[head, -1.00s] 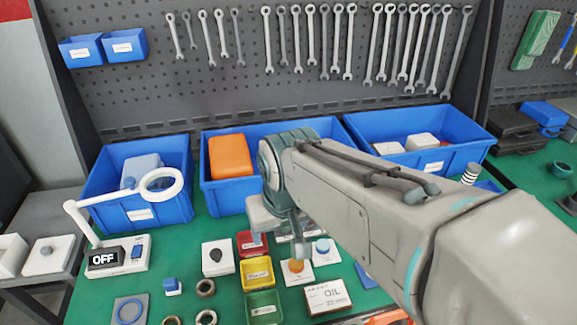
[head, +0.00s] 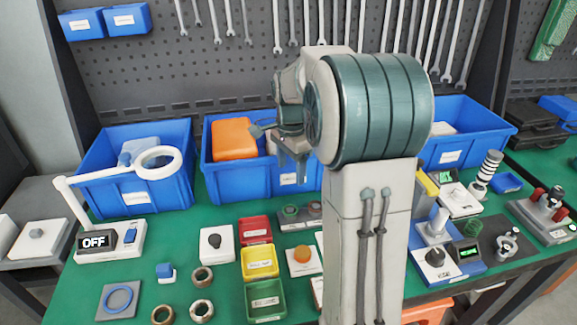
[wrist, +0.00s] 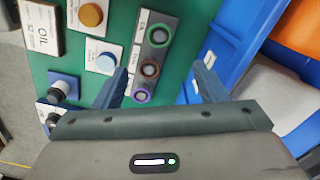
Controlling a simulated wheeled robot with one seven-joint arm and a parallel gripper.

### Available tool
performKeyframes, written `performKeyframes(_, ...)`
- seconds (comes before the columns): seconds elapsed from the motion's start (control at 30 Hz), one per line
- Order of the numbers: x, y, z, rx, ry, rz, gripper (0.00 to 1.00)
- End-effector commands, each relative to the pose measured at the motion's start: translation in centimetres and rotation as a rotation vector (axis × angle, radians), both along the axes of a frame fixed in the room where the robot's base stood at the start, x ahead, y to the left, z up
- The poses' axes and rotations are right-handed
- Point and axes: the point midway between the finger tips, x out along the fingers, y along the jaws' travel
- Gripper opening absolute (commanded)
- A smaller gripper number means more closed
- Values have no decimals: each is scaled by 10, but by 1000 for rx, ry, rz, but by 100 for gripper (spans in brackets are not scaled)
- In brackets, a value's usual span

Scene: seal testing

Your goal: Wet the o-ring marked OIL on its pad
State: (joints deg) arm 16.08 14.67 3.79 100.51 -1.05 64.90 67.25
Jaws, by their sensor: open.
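In the wrist view a grey tray (wrist: 136,58) holds a green o-ring (wrist: 150,38), a reddish-brown o-ring (wrist: 143,70) and a purple o-ring (wrist: 137,97) in a row. Its labels are too small to read surely. A light-blue pad (wrist: 106,61) is on another white base. My gripper (wrist: 156,84) is open and empty, its fingers above the bench near the tray. In the head view my gripper (head: 292,172) hangs above and behind the tray, before the blue bin.
Blue bins (head: 220,187) line the back of the bench. Red, yellow and green trays (head: 264,298) stand left of the orange pad. A lamp with an OFF display (head: 95,241) is at left. Test devices (head: 436,258) stand at right. My arm hides the bench's middle.

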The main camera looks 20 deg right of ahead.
Motion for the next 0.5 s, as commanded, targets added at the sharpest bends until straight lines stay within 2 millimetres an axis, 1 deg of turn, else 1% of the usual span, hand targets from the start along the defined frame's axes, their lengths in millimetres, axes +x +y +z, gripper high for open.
performKeyframes(0.17, -1, 0, -29, 0, 4, 2, 66)
performKeyframes(0.3, -1, 1, -57, 1, 4, 5, 66)
performKeyframes(0.5, -1, 1, -95, 2, 2, 3, 66)
